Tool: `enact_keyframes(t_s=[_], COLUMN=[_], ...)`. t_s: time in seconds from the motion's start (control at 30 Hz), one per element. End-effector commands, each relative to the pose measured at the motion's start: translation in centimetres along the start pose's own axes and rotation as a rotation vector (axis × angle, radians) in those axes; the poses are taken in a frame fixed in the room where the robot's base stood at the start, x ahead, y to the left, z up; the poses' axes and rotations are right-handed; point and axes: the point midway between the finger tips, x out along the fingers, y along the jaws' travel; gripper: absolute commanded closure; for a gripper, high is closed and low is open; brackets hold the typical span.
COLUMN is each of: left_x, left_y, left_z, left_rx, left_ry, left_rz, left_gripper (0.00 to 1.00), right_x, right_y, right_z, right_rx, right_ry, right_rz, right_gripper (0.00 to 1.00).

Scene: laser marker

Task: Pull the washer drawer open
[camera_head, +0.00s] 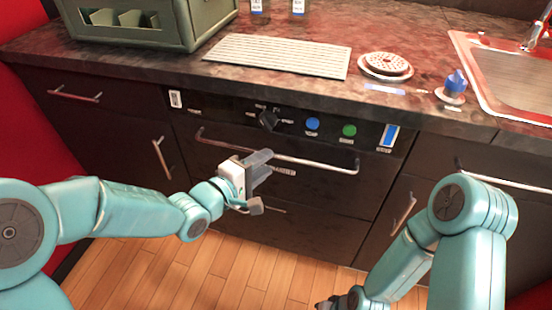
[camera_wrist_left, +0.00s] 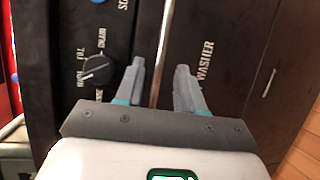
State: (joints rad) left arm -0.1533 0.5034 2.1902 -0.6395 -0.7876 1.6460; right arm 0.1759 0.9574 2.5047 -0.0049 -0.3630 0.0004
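The washer drawer (camera_head: 335,193) is a dark front under the counter, with a long silver bar handle (camera_head: 318,163) along its top. It looks shut. In the left wrist view the handle (camera_wrist_left: 161,50) runs between the two grey fingers, beside the "WASHER" lettering (camera_wrist_left: 206,61). My left gripper (camera_head: 262,170) is at the handle, left of its middle; its fingers are apart with a gap on each side of the bar (camera_wrist_left: 157,88). My right gripper (camera_head: 325,304) is low at the bottom edge, mostly cut off, away from the drawer.
Above the drawer is a control panel with a black knob (camera_head: 268,119), a blue button (camera_head: 312,124) and a green button (camera_head: 349,130). The counter (camera_head: 180,78) carries a green crate (camera_head: 150,38) and a ribbed mat (camera_head: 280,56). The wooden floor (camera_head: 215,275) in front is clear.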

Motion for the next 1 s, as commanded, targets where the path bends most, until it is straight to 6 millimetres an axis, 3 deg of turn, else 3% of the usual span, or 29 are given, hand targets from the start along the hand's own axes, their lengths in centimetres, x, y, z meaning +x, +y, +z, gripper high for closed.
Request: enact_keyframes(t_s=[0.1, 0.23, 0.63, 0.77, 1.0], left_x=[2.5, 4.2, 5.1, 5.1, 5.1], left_y=[-0.2, -0.1, 0.0, 0.0, 0.0], left_z=[0.2, 0.1, 0.1, 0.1, 0.1], left_rx=[0.001, 0.001, 0.000, 0.000, 0.000], left_ry=[-0.002, -0.001, 0.000, 0.000, 0.000], left_rz=[0.000, 0.000, 0.000, 0.000, 0.000], left_gripper=[0.62, 0.62, 0.62, 1.00, 1.00], right_x=[0.5, 0.7, 0.8, 0.8, 0.8], right_y=[0.2, 0.3, 0.3, 0.3, 0.3], right_z=[0.0, 0.0, 0.0, 0.0, 0.0], right_rx=[0.000, 0.000, 0.000, 0.000, 0.000], right_ry=[0.000, 0.000, 0.000, 0.000, 0.000], right_rz=[0.000, 0.000, 0.000, 0.000, 0.000], right_gripper=[1.00, 1.00, 1.00, 1.00, 1.00])
